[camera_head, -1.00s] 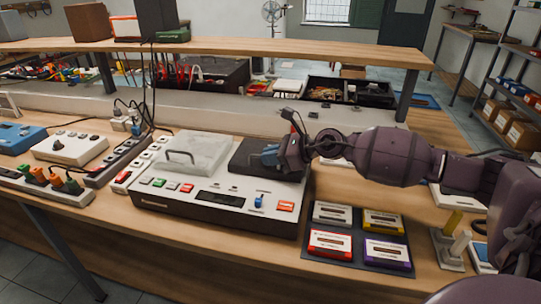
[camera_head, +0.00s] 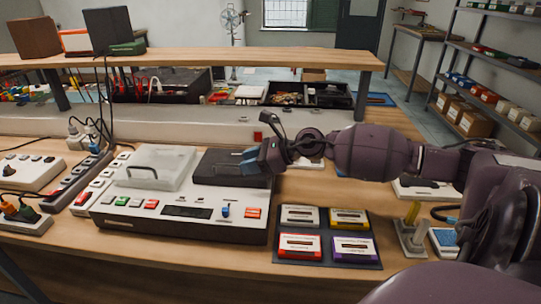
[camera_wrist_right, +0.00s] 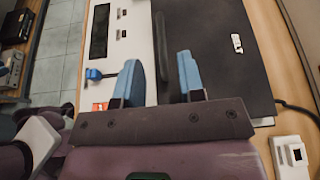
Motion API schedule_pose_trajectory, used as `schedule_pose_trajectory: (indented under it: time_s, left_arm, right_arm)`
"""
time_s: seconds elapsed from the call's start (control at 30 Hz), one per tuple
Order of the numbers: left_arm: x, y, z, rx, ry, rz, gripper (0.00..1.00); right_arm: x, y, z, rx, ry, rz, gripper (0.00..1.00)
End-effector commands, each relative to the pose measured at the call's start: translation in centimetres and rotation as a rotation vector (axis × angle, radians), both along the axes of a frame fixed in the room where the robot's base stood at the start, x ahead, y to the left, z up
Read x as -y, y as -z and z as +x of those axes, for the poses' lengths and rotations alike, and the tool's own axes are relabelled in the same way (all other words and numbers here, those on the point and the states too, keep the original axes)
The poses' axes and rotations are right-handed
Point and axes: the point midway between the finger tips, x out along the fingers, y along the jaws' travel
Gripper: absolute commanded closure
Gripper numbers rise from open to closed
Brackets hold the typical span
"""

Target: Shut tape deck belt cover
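The white tape deck (camera_head: 150,228) sits on the wooden bench. A flat black cover (camera_head: 218,168) lies on its right part, apparently lowered or nearly so; a small gap cannot be told. In the right wrist view the black cover (camera_wrist_right: 215,30) carries a small white label, too small to read surely. My right gripper (camera_head: 250,159) is at the cover's right side. Its blue fingers (camera_wrist_right: 160,75) are apart, with a dark upright bar between them and space visible beside it; contact is unclear. My left gripper is out of view.
A pale translucent lid (camera_head: 155,165) with a handle covers the deck's left part. Several cassettes (camera_head: 299,215) lie on a dark mat to the right. Power strips (camera_head: 85,180) and cables are at left. A raised shelf (camera_head: 200,57) runs behind.

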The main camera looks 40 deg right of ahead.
Motion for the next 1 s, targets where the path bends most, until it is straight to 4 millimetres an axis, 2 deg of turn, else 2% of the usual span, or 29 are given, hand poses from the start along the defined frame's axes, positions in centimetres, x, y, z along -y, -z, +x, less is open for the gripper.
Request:
schedule_pose_trajectory:
  time_s: [0.4,0.6,1.0]
  left_arm:
    - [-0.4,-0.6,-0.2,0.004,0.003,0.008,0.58]
    - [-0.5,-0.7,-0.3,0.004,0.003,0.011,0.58]
    - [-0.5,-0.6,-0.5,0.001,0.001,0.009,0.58]
  right_arm:
    - [2.9,-2.0,-3.7,0.000,0.000,0.000,0.64]
    - [3.4,-2.3,-4.4,-0.001,-0.001,0.000,0.64]
    - [3.5,-2.3,-4.5,-0.001,-0.002,0.000,0.64]
